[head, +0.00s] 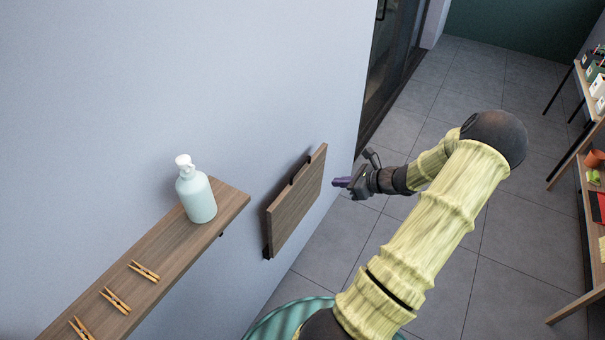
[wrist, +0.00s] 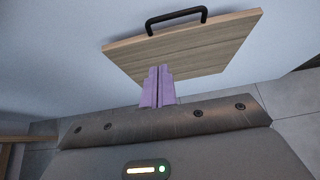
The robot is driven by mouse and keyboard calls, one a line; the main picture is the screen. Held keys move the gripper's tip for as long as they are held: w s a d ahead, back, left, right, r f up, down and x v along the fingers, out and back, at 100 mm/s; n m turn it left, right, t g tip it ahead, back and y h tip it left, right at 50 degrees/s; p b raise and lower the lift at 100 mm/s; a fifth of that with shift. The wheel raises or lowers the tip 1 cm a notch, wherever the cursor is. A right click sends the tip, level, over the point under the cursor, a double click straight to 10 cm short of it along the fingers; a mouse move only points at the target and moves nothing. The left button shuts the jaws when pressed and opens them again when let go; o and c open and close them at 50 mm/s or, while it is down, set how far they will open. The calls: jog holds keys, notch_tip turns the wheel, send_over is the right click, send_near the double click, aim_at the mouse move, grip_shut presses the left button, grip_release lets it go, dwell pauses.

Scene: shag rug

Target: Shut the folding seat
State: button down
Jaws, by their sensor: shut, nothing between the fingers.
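The folding seat (head: 296,204) is a flat wooden panel on the grey wall, to the right of the shelf in the head view. It looks steeply raised, close to the wall, but I cannot tell whether it is fully flat against it. In the wrist view the seat (wrist: 195,52) lies ahead, with a black handle (wrist: 176,18) at its far edge. My gripper (head: 341,182) is just right of the panel, with a small visible gap in the head view. Its purple fingers (wrist: 158,72) are shut and empty, overlapping the panel's near edge in the wrist view; contact is unclear.
A wooden wall shelf (head: 152,270) at left holds a pump bottle (head: 196,196) and several clothespins (head: 144,271). A stand with small items (head: 592,160) is at far right. A green ribbed object (head: 285,322) is at the bottom. Tiled floor (head: 440,265) lies open beyond my arm.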

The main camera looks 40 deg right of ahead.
jog(key=w+r+x, duration=0.1)
jog(key=r+x, duration=0.1)
jog(key=x, duration=1.1)
jog(key=shift+a+r, duration=0.2)
jog(key=shift+a, duration=0.2)
